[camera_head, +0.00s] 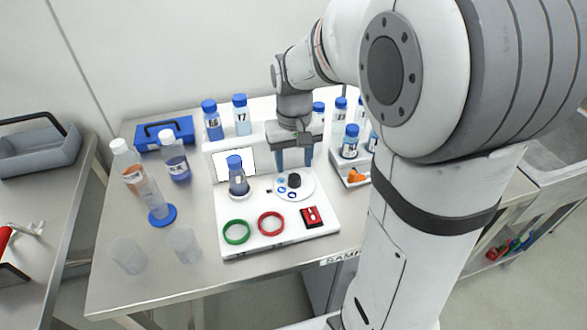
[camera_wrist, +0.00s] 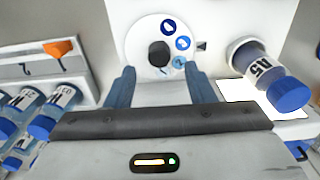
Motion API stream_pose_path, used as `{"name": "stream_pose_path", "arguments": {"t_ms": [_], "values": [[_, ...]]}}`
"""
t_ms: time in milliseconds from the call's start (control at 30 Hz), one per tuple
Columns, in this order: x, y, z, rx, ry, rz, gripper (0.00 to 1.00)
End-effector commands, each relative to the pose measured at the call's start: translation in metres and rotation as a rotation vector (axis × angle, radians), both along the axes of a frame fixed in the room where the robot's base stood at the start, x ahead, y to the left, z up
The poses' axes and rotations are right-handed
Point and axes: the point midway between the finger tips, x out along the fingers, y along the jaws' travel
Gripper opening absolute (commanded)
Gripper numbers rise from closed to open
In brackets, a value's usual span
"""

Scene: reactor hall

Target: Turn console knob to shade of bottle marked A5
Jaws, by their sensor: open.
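The console (camera_head: 285,235) is a white panel on the steel table. Its black knob (camera_head: 294,180) stands on a round white dial (camera_head: 306,190) with several blue marks. In the wrist view the knob (camera_wrist: 159,53) has two dark blue marks and a lighter blue one at its right; I cannot tell which way it points. The blue-capped bottle (camera_head: 238,185) stands in the console left of the dial. Its label in the wrist view (camera_wrist: 258,68) seems to read A5, and its contents look greyish blue. My gripper (camera_head: 294,162) is open and points down, its fingers close above and either side of the knob, apart from it.
A green ring (camera_head: 236,232), a red ring (camera_head: 270,223) and a red switch (camera_head: 312,216) are on the console front. A lit white screen (camera_head: 222,165) stands behind the bottle. More labelled bottles (camera_head: 212,120) stand behind; a tray with an orange pointer (camera_head: 355,174) is at right.

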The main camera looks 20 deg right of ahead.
Motion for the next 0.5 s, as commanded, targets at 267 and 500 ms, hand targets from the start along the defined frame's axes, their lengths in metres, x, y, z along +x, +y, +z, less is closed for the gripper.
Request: {"name": "stream_pose_path", "arguments": {"t_ms": [267, 500], "values": [[0.000, -0.002, -0.038, -0.001, 0.003, -0.006, 0.49], [0.000, -0.002, -0.043, -0.001, -0.001, -0.007, 0.49]]}}
